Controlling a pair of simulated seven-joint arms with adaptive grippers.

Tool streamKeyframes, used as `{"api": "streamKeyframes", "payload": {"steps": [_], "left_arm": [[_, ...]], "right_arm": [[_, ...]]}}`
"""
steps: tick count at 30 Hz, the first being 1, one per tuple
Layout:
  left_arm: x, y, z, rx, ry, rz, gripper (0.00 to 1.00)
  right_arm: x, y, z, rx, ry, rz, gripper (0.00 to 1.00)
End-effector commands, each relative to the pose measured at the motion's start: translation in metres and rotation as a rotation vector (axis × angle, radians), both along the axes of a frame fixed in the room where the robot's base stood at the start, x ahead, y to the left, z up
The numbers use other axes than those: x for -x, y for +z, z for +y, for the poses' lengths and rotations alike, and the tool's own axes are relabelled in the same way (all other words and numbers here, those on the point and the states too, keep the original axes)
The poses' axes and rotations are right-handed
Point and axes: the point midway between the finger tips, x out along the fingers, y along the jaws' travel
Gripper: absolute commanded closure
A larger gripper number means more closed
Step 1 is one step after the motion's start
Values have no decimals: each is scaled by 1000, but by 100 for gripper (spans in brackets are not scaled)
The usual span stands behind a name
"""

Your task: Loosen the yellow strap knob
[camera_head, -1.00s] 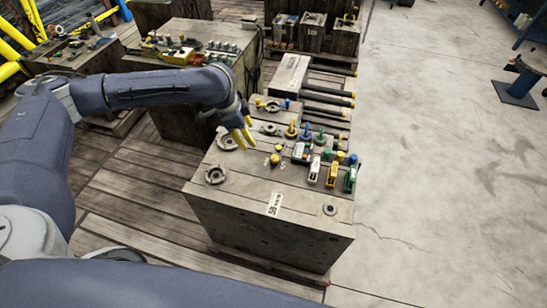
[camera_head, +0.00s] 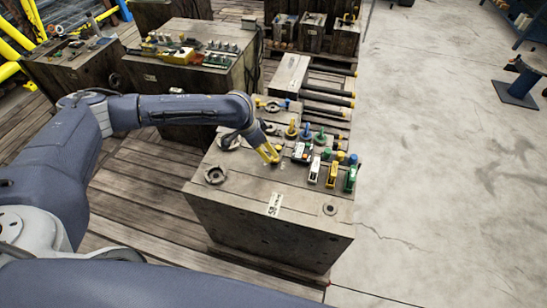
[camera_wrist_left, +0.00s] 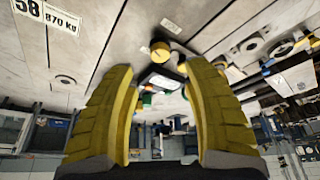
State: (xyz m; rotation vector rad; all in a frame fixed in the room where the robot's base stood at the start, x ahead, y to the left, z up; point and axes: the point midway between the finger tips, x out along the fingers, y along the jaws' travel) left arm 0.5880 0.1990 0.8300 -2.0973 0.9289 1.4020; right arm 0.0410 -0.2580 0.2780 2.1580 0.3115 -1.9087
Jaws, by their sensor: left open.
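A small round yellow knob (camera_wrist_left: 160,52) shows in the left wrist view, on top of the wooden mould block (camera_head: 262,215). It lies beyond and between the fingertips of my left gripper (camera_wrist_left: 160,72), with no visible contact. In the head view my left gripper (camera_head: 270,153) is open, fingers pointing down over the block's top, and largely covers the knob there. Both yellow fingers are apart with nothing held between them. My right gripper is not in view.
Yellow, white and green clamp-like pieces (camera_head: 331,173) stand right of my left gripper. Yellow and blue knobs (camera_head: 292,129) stand behind it. A ring fitting (camera_head: 215,175) lies on the block's left part. The concrete floor (camera_head: 440,180) at right is mostly clear.

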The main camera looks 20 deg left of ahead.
Motion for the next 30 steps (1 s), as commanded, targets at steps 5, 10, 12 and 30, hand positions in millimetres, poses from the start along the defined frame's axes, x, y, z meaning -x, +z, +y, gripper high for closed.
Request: {"api": "streamKeyframes", "payload": {"steps": [5,10,12,30], "left_arm": [[-7,-29,-10,1,-1,2,50],[-13,-49,-16,1,0,1,50],[-15,-55,-17,-1,0,1,50],[-19,-68,-21,0,-1,0,48]], "right_arm": [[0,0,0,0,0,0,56],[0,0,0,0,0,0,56],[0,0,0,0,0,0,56],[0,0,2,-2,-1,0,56]]}}
